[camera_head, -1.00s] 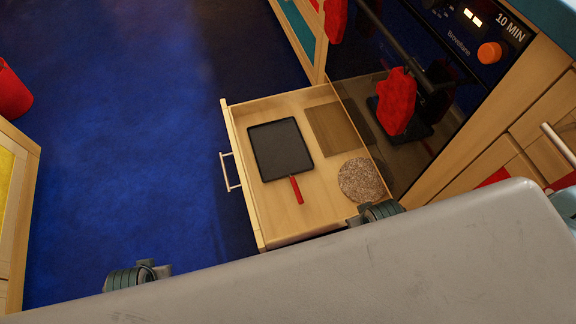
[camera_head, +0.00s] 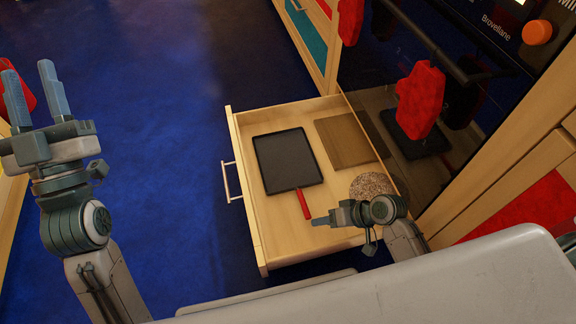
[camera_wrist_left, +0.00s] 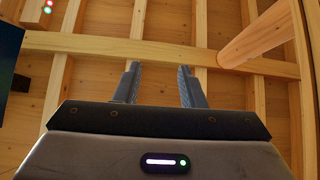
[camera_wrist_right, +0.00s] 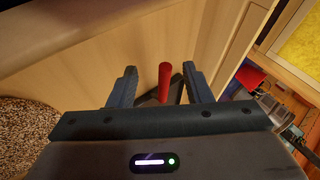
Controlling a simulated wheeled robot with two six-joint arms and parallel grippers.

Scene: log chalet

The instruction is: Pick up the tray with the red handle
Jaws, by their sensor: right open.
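The black tray (camera_head: 287,160) with the red handle (camera_head: 304,204) lies flat in the open drawer, its handle toward me. My right gripper (camera_head: 320,220) is in the drawer's near part, close to the handle's end. In the right wrist view the red handle (camera_wrist_right: 165,82) shows between the spread fingers of my right gripper (camera_wrist_right: 160,88), which are open and not closed on it. My left gripper (camera_head: 36,95) is raised at the far left, away from the tray, with its fingers apart and empty. The left wrist view shows my left gripper (camera_wrist_left: 158,85) pointing at the wooden ceiling.
The wooden drawer (camera_head: 245,200) also holds a brown board (camera_head: 345,141) and a round speckled mat (camera_head: 371,185), partly hidden by my right wrist. Red oven mitts (camera_head: 420,100) hang by the dark oven at the right. Blue floor left of the drawer is clear.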

